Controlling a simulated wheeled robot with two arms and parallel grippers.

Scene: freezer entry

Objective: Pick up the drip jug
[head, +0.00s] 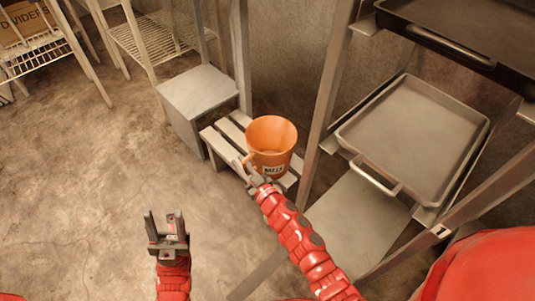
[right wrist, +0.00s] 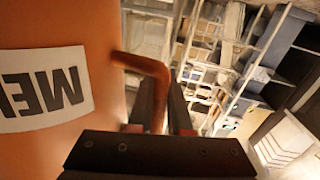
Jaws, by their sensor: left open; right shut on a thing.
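The drip jug (head: 271,142) is an orange, open-topped jug with a white label reading "MELT". In the head view it stands upright on a low slatted stand, its handle toward my right gripper. My right gripper (head: 255,177) is at the jug's near left side, shut on the handle. In the right wrist view the jug (right wrist: 55,100) fills the left, and its handle (right wrist: 152,75) runs down between the fingers. Whether the jug's base touches the slats is hard to tell. My left gripper (head: 167,228) is open and empty above the floor at the lower left of the jug.
The slatted stand (head: 217,147) sits between a grey box-like step (head: 199,92) and a metal rack post (head: 322,115). The rack holds a grey tray (head: 410,140) and a dark tray (head: 470,25) on the right. Wire shelves (head: 150,45) stand at the back left. The floor at left is clear.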

